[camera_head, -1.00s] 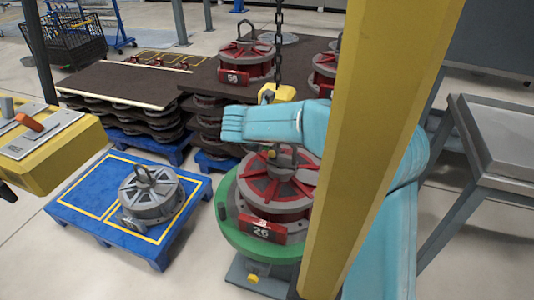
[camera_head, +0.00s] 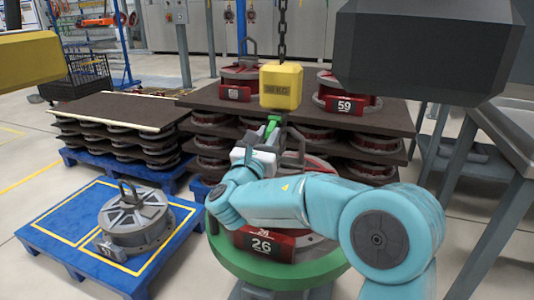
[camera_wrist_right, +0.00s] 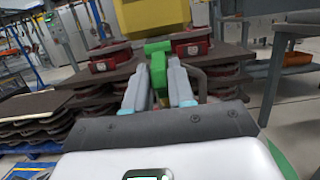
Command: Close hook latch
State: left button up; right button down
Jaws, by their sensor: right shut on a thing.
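The yellow hook block (camera_head: 281,87) hangs on a chain (camera_head: 282,30) above the red-and-grey part marked 26. Its green latch piece (camera_head: 273,124) shows just below the block. In the right wrist view the green piece (camera_wrist_right: 158,72) stands between the two grey fingers, under the yellow block (camera_wrist_right: 152,14). My right gripper (camera_head: 265,143) is shut on this green piece. The hook's lower end and the lifting handle (camera_head: 296,146) are partly hidden by my right gripper and arm. My left gripper is not in view.
The part numbered 26 (camera_head: 262,242) sits on a round green stand (camera_head: 290,274). A grey part (camera_head: 135,219) rests on a blue pallet (camera_head: 70,253) at the left. Brown stacked boards (camera_head: 230,97) with red parts stand behind. A grey table (camera_head: 512,128) is at the right.

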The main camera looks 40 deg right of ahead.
jog(key=shift+w+d+f+t+h, duration=0.1)
jog(key=shift+d+f+t+h, duration=0.3)
jog(key=shift+h, duration=0.4)
jog(key=shift+w+d+f+t+h, duration=0.2)
jog(key=shift+f+t+h, duration=0.2)
jog(key=shift+h, duration=0.45)
jog(key=shift+w+d+f+t+h, duration=0.1)
jog(key=shift+d+f+t+h, duration=0.25)
jog(key=shift+h, duration=0.5)
jog(key=shift+a+r, duration=0.1)
jog(key=shift+a, duration=0.05)
jog(key=c, duration=1)
grip_release()
jog(key=shift+c, duration=0.2)
